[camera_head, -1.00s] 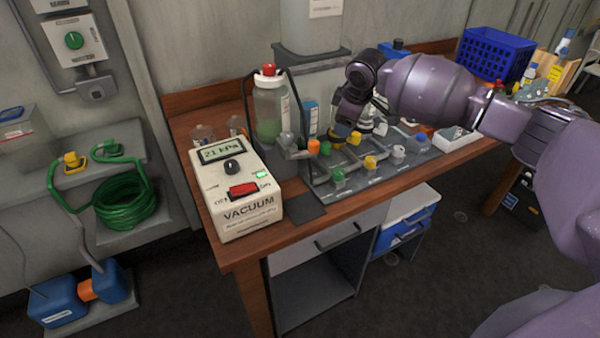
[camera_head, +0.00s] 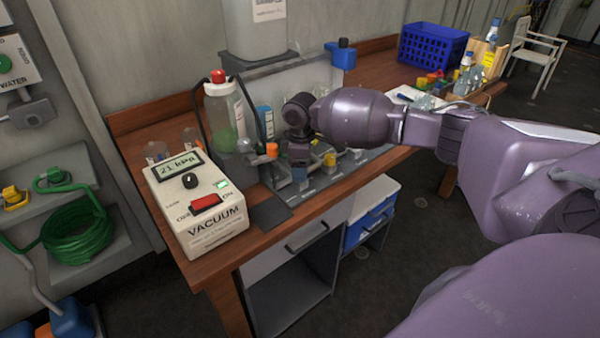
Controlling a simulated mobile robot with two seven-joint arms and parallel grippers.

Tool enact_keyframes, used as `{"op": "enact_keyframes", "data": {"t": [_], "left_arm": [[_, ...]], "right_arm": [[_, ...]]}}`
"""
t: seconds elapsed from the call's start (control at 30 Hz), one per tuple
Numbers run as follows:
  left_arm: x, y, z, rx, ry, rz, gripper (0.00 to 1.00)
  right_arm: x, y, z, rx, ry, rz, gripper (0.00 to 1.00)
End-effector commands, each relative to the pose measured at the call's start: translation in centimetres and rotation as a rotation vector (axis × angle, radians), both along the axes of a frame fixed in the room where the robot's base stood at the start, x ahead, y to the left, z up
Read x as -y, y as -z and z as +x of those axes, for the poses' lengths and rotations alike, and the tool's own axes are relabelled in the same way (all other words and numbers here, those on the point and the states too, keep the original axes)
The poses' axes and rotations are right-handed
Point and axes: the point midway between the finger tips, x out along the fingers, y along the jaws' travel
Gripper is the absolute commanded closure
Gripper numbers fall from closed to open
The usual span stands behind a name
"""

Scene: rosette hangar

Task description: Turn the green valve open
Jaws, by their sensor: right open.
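A grey manifold panel (camera_head: 335,180) lies on the wooden bench, with small coloured valve knobs on it. An orange knob (camera_head: 272,150) and a yellow knob (camera_head: 329,159) show. The green valve on the panel does not show now; my right gripper covers the area between these two knobs. My right gripper (camera_head: 300,173) reaches in from the right and points down, low over the panel's front left part. It is open. Whether its fingers are around the green valve or touch it, I cannot tell. My left gripper is not in view.
The vacuum box (camera_head: 205,205), reading 21 kPa, stands left of the panel. A red-capped bottle (camera_head: 222,120) stands behind the panel's left end. A blue crate (camera_head: 432,48) is at the back right. A green hose (camera_head: 78,235) hangs at left.

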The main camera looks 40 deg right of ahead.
Motion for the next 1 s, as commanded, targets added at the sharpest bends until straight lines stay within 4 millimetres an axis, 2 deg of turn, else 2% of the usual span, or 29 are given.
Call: {"op": "enact_keyframes", "data": {"t": [0.03, 0.2, 0.57, 0.87, 1.0], "left_arm": [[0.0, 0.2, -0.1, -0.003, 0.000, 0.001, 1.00], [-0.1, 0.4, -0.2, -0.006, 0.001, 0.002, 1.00], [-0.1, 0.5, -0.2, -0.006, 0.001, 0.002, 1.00], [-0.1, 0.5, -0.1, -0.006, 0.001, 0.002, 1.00], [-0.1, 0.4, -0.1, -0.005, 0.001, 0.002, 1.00]], "right_arm": [[0.0, 0.7, 0.0, -0.002, 0.000, 0.001, 0.39], [0.0, 1.8, 0.0, 0.001, 0.000, 0.001, 0.39], [0.0, 2.1, 0.0, 0.001, 0.000, 0.000, 0.40], [0.0, 2.1, 0.0, 0.001, 0.000, 0.000, 0.86], [0.0, 2.1, 0.0, 0.002, -0.003, 0.001, 0.88]]}}
